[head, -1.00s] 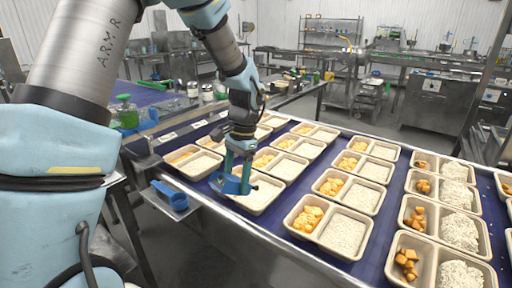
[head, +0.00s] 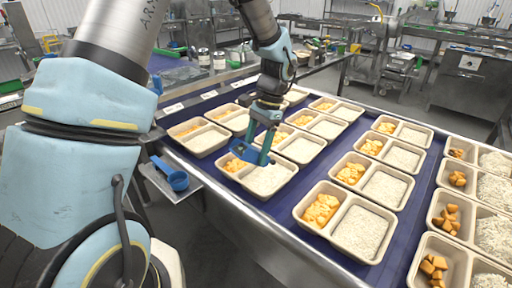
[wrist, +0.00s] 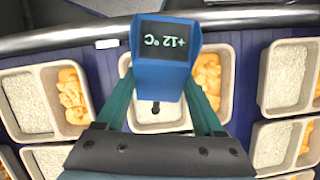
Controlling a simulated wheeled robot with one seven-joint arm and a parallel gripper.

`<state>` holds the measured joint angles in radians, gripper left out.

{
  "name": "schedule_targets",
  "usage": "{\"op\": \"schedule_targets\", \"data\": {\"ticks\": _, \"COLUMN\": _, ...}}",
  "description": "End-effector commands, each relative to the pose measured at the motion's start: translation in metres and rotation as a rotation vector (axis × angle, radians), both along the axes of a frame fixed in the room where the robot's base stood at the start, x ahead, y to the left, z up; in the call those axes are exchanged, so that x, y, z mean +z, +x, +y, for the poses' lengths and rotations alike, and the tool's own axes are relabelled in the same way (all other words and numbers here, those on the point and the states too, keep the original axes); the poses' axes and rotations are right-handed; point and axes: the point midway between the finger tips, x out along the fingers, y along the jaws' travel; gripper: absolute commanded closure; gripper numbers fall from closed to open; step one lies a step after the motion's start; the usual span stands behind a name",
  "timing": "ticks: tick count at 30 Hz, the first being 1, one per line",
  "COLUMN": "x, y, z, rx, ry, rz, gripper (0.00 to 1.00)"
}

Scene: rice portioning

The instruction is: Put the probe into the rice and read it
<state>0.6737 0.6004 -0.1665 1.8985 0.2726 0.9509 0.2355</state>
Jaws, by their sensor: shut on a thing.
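My gripper (head: 264,143) is shut on the blue probe (head: 244,152), held over a tray (head: 256,193) at the near edge of the belt. That tray has orange pieces (head: 235,165) in its left compartment and white rice (head: 268,180) in its right. In the wrist view the blue probe (wrist: 163,82) sits between the teal fingers, and its dark display reads +12 °C, turned over in the picture. A short dark tip shows below its body against the rice. I cannot tell whether the tip is in the rice or above it.
More two-part trays with rice and orange pieces stand in rows on the blue belt (head: 300,206). A blue scoop (head: 176,180) lies on a small side shelf (head: 163,190) at the belt's near edge. Steel tables stand behind.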

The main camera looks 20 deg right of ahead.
Motion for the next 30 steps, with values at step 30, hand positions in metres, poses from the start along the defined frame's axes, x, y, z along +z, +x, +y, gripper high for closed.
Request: {"op": "schedule_targets", "data": {"ticks": 30, "x": -0.059, "y": 0.000, "z": 0.000, "rx": 0.000, "ry": 0.000, "rz": -0.001, "gripper": 0.86}}
